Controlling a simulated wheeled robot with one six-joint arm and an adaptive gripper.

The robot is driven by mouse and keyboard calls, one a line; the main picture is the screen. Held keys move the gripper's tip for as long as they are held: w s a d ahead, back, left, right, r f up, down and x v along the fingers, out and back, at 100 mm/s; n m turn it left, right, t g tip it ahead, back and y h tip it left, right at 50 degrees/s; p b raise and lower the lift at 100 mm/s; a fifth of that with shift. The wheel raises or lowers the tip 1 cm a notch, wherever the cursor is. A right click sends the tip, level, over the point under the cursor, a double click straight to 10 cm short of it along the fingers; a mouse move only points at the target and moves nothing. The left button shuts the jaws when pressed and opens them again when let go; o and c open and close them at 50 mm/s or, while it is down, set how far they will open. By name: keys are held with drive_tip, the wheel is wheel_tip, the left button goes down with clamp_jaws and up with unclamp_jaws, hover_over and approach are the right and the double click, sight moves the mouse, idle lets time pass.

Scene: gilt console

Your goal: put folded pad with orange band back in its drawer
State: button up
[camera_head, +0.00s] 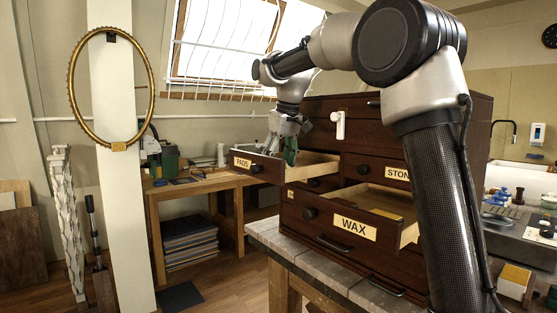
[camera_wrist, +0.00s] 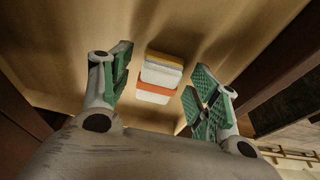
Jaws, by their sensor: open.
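The PADS drawer (camera_head: 243,163) is pulled out at the upper left of the dark wooden chest. My gripper (camera_head: 287,145) is over it, pointing down, with its fingertips partly hidden by the drawer. In the wrist view, my gripper (camera_wrist: 158,80) is open, its green fingers spread apart. A white folded pad with an orange band (camera_wrist: 154,92) lies on the drawer's pale wooden bottom, beyond and between the fingers. A similar white pad with a yellow band (camera_wrist: 164,58) lies right beside it. No contact between fingers and pads is visible. The pads are hidden in the head view.
The WAX drawer (camera_head: 354,229) is also open, lower and nearer, with something yellow inside. The STONES drawer (camera_head: 397,173) is beside the PADS drawer. A yellow and white block (camera_head: 514,280) stands at the lower right. A wooden workbench (camera_head: 200,185) stands behind at left.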

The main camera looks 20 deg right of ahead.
drive_tip(key=v, duration=1.2)
drive_tip(key=shift+s, duration=0.15)
